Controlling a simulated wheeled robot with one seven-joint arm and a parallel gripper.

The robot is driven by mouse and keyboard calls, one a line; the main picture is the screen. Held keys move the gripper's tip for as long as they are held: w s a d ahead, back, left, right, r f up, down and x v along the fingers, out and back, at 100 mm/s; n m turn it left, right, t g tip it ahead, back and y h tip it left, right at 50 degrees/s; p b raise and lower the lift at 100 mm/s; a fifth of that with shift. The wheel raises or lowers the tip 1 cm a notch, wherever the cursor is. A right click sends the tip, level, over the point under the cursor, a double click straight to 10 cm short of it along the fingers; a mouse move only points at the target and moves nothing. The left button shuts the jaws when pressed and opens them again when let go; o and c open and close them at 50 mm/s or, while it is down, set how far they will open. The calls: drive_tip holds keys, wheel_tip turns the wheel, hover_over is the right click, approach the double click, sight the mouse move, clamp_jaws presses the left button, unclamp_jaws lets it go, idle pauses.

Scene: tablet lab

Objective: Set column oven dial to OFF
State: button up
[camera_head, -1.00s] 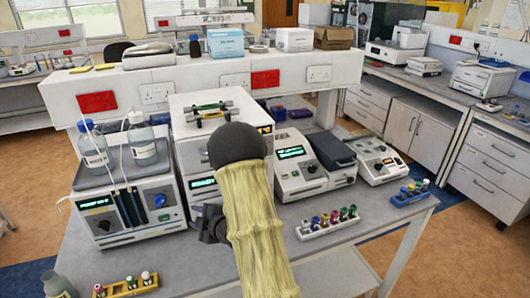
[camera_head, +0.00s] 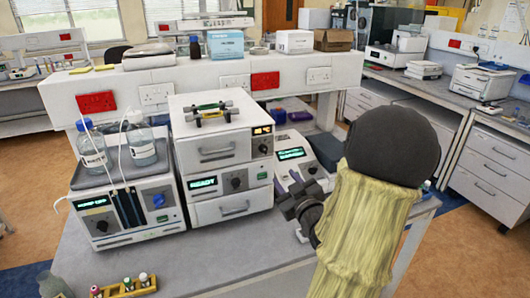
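The lower box has a green display that seems to read READY (camera_head: 203,183) and a dark knob (camera_head: 237,182). No label names the column oven, and the dial's setting is too small to read. My gripper (camera_head: 294,200) is right of the stack, apart from both dials. Its dark fingers point left and away; their gap is unclear, and I see nothing held.
A pump unit (camera_head: 130,220) with a blue knob and bottles on top stands left of the stack. A green-display instrument (camera_head: 303,155) stands behind my gripper. My arm hides the bench's right side. A yellow vial rack (camera_head: 122,288) is at the front left; the bench front centre is clear.

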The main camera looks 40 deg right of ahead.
sight(264, 149)
drive_tip(key=shift+d, duration=0.1)
idle(0.3)
drive_tip(key=p+x, duration=0.5)
drive_tip(key=x, duration=1.2)
drive_tip(key=shift+w+p, duration=0.1)
drive_tip(key=shift+p, duration=0.2)
drive_tip(key=c, duration=0.7)
